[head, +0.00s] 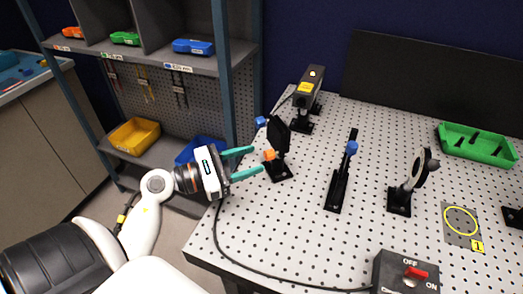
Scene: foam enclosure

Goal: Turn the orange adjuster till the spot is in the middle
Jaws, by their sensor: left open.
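The orange adjuster (269,155) is a small knob low on a black mirror mount (282,137), which stands at the left side of the perforated table (300,225). A blue adjuster (261,121) sits higher on the same mount. My left gripper (257,160) is open, with its two teal fingers pointing right toward the orange adjuster. The fingertips are just left of the knob, one above and one below its level; I cannot tell whether they touch it. I cannot make out the spot. My right gripper is not in view.
Behind stands a laser-like box (312,82) with a yellow label. Right of the mount are a post with a blue knob (351,147) and a round optic (418,170). A switch box (405,273) with a red lever, a cable (225,250) and a green tray (478,143) are also on the table.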

